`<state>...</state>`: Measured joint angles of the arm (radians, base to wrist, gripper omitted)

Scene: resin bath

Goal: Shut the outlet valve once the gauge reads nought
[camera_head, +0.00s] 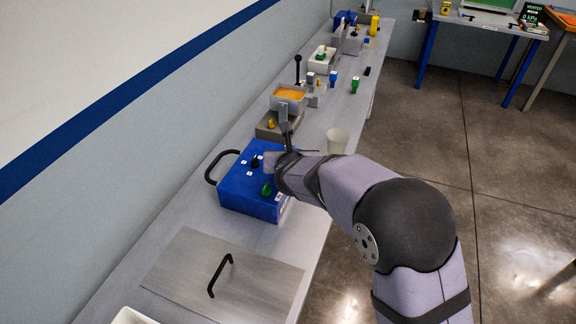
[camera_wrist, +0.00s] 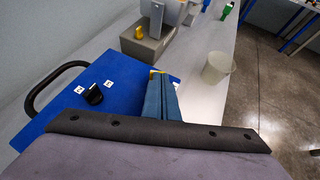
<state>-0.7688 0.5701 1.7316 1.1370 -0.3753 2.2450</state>
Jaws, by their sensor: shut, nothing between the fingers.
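The gauge display (camera_head: 532,15) at the top right has green figures that appear to read "VENTED 0 kPa". A blue box (camera_head: 238,188) with a black knob (camera_head: 255,162) and a green knob (camera_head: 267,189) stands on the bench; its black knob, between small white labels, shows in the wrist view (camera_wrist: 93,95). My gripper (camera_wrist: 158,80) is shut and empty over the far right part of the box. A small yellow piece (camera_wrist: 153,71) shows just behind the fingertips, mostly hidden. I cannot tell which part is the outlet valve.
A grey block with a yellow knob (camera_wrist: 139,31) stands just beyond the box, with an orange-filled tray (camera_head: 289,95) behind. A pale cup (camera_head: 337,140) stands to the right. A metal plate with a black handle (camera_head: 221,274) lies nearer. Open floor is right of the bench.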

